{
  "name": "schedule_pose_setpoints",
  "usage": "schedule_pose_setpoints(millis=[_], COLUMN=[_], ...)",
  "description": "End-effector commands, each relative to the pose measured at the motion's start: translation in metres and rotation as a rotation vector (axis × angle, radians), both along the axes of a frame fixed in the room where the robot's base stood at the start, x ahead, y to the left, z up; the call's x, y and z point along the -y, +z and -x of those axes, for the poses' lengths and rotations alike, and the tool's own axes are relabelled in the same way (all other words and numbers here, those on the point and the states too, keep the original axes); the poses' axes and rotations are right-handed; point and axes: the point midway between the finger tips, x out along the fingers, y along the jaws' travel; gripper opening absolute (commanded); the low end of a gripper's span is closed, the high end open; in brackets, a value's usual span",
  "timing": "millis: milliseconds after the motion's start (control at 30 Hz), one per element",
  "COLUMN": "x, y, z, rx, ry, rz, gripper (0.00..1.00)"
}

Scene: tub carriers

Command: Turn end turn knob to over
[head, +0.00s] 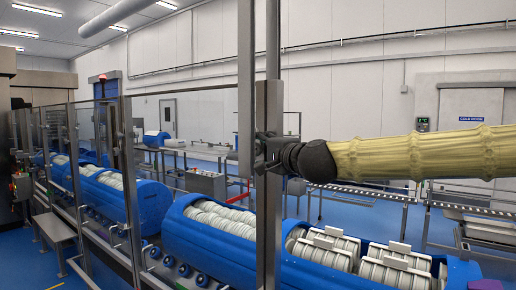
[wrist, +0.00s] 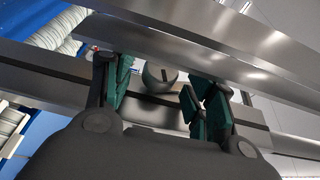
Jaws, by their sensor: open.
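A rounded grey metal knob (wrist: 160,76) with a dark slot across it shows in the wrist view, mounted on a steel bar. My gripper (wrist: 162,92) is open, with one green-padded finger on each side of the knob. I see a gap at the left of the knob; I cannot tell whether the right finger touches it. In the head view my gripper (head: 264,150) is at the steel post (head: 268,215), about halfway up. The post and my wrist hide the knob there, and its marked positions are not readable.
Clear guard panels on steel posts (head: 130,190) run along the left. Blue tubs (head: 205,247) filled with white ribbed rolls stand behind the post. A roller conveyor (head: 375,192) runs behind my arm. A steel beam (wrist: 210,50) crosses close above the fingers.

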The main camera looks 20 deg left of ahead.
Motion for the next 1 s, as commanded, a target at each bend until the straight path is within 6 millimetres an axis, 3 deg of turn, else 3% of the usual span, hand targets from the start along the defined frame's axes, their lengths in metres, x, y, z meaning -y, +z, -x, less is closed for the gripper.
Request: schedule_pose_setpoints(millis=[333, 600, 1000], x=[-0.0022, -0.0021, -0.005], y=[-0.0004, -0.0003, 0.0058], z=[-0.0024, -0.0022, -0.0008], rx=[0.0, 0.0, -0.017], ry=[0.0, 0.0, 0.003], rz=[0.0, 0.0, 0.056], gripper=[0.56, 0.1, 0.1])
